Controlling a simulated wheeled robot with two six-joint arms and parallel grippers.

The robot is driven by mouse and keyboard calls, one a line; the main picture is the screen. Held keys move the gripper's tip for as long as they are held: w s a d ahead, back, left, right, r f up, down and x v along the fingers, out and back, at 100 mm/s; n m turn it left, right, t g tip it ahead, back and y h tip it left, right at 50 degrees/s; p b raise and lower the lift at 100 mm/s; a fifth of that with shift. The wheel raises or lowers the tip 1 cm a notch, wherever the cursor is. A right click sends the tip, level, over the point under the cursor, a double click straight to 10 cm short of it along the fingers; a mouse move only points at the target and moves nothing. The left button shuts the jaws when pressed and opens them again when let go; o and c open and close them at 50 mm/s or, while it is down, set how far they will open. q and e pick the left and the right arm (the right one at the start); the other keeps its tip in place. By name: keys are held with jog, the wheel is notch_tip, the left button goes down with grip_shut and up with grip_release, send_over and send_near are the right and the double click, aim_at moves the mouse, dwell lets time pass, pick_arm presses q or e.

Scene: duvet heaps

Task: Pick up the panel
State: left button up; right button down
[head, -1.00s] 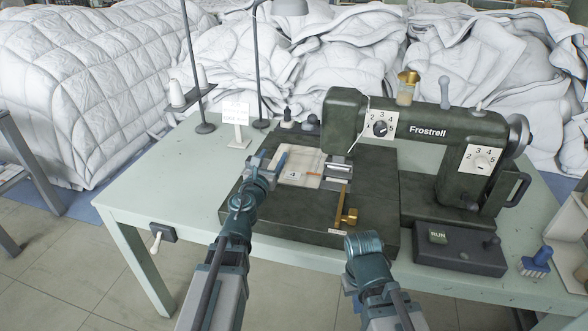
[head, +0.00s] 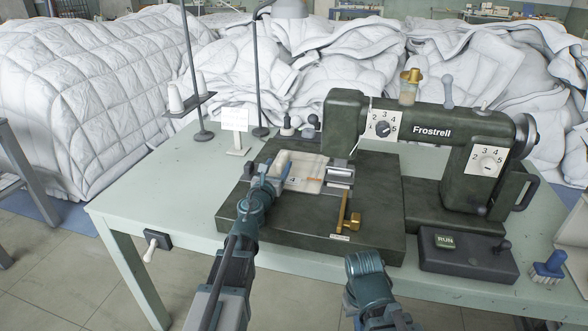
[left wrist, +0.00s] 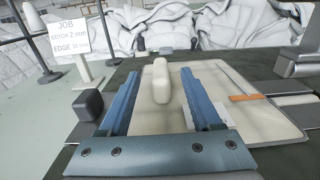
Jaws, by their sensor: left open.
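The panel (head: 306,184) is a flat cream piece on the dark green bed of the sewing machine, left of the needle area. A raised cream block (head: 281,161) stands at its left side. In the left wrist view the panel (left wrist: 245,88) lies flat, with an orange strip on its right part. My left gripper (head: 271,176) is open at the panel's left near side. In the left wrist view its two blue fingers (left wrist: 158,76) point toward the cream block (left wrist: 161,86), one on each side, with gaps visible. Contact cannot be told. My right gripper's fingers do not show; only the right arm does.
The sewing machine (head: 430,135) rises right of the panel. A brass knob (head: 354,221) and bar sit in front of it. A job sign (head: 235,120) and thread stand (head: 190,98) stand at left. The table's left part (head: 150,195) is mostly clear. White duvets heap behind.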

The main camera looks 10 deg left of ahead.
pick_arm(q)
jog(key=shift+w, duration=1.2)
jog(key=shift+s, duration=0.1)
grip_shut()
jog(key=shift+r, duration=0.2)
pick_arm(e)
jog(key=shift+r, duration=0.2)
